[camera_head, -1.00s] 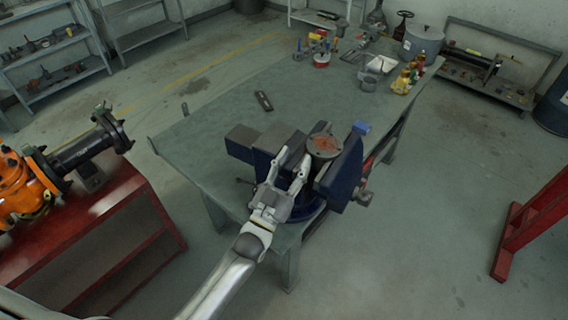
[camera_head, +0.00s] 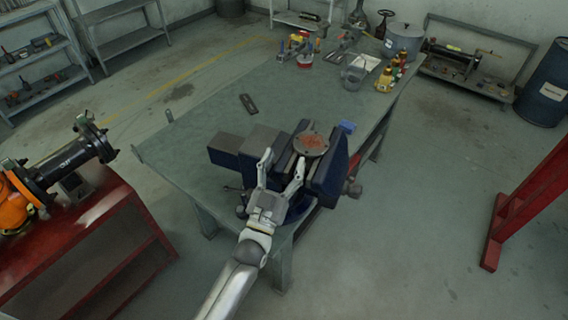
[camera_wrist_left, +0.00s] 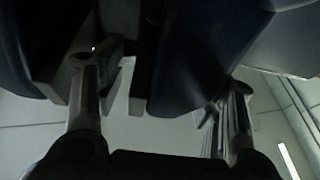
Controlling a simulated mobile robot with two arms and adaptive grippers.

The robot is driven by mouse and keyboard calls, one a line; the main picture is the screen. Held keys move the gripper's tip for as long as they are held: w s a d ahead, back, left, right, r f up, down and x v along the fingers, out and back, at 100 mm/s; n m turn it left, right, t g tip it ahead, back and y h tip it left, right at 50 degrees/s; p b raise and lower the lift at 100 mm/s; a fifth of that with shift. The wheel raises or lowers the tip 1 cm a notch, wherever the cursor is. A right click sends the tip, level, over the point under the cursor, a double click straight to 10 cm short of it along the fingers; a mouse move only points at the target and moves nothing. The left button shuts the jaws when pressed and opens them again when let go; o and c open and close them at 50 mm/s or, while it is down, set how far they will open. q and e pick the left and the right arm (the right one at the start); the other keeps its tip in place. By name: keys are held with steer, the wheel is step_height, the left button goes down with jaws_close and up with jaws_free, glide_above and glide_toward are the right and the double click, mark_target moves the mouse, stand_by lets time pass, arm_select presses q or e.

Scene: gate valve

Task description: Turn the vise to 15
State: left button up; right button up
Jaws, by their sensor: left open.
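The dark blue vise (camera_head: 328,172) is mounted at the near corner of the workbench in the head view. A round, rusty-topped flange (camera_head: 311,142) sits at its jaws, toward the right block. My left gripper (camera_head: 284,163) is open, its two fingers spread at the near side of the vise, below and left of the flange. Contact with the vise cannot be told. The vise handle cannot be made out clearly. My right gripper is out of view.
The green-grey workbench (camera_head: 205,150) is mostly bare left of the vise, with a small dark bar (camera_head: 248,104) on it. Bottles (camera_head: 385,80) and tools stand at its far end. A red stand (camera_head: 100,215) is at left, a red frame (camera_head: 510,220) at right.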

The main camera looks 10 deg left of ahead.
arm_select(q)
steer(key=shift+s+f, duration=0.1)
steer(key=shift+s, duration=0.15)
steer(key=v, duration=1.1)
steer(key=shift+s, duration=0.25)
steer(key=shift+w+f, duration=0.1)
steer(key=shift+f, duration=0.05)
